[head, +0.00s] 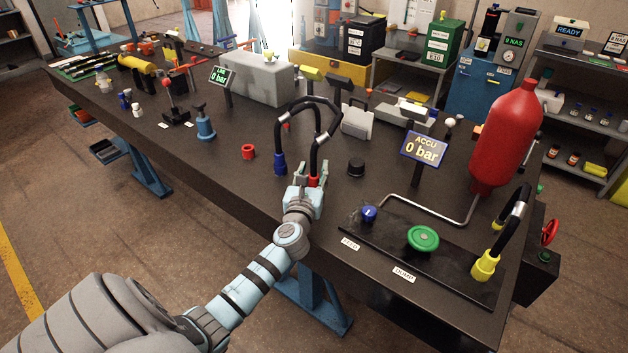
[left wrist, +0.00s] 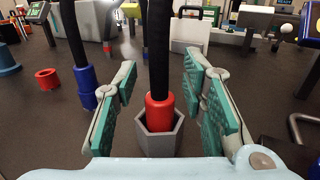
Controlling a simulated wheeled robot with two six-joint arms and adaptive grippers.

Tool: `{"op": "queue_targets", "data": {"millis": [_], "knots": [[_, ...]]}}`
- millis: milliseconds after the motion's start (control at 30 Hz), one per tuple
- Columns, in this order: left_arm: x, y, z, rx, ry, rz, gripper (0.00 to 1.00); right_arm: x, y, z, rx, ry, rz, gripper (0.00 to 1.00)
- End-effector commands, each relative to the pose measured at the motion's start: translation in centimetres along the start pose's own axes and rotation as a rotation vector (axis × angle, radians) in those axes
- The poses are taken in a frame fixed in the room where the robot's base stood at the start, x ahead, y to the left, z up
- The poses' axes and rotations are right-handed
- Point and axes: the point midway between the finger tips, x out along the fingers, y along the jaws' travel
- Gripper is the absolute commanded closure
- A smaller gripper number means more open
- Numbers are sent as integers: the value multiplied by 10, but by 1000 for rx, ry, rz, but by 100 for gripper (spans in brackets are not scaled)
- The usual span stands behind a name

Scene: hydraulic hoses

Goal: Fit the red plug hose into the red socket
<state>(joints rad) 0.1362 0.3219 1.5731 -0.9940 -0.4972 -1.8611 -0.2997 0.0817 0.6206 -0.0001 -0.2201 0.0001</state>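The red plug (left wrist: 158,110) on its black hose stands upright in a grey hexagonal socket (left wrist: 158,142) with a dark red inside. Its lower end is inside the socket; I cannot tell how deep it sits. In the head view the red plug (head: 313,181) is partly hidden by my left gripper (head: 312,176). My left gripper's teal-padded fingers (left wrist: 158,95) stand apart on both sides of plug and socket, with a visible gap on each side. The hose (head: 327,120) arches up and over to a blue plug (head: 280,164). My right gripper is not in view.
A red ring-shaped cap (head: 248,152) lies left of the blue plug. A black knob-like cap (head: 356,167) is to the right. A panel (head: 455,262) with a green handwheel (head: 423,238) and the ACCU display (head: 423,148) stand further right.

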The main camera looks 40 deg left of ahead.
Motion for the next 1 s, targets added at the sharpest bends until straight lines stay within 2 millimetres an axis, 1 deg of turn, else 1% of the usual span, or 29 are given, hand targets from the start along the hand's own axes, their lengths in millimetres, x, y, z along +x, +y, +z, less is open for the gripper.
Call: {"op": "queue_targets", "data": {"millis": [33,100,267,300,533,867,933,1000], "knots": [[8,0,-3,0,1,1,62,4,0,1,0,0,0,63],[14,1,-3,0,2,1,62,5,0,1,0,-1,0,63],[15,1,-3,-1,3,0,62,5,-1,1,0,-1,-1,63],[15,1,-2,-1,3,0,64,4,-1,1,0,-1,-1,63],[14,1,-2,-1,3,0,100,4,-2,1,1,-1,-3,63],[14,0,-1,-1,2,0,100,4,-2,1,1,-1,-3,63],[14,0,6,-1,1,0,100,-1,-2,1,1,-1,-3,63],[14,0,21,-2,0,-1,100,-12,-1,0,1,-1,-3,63]]}}
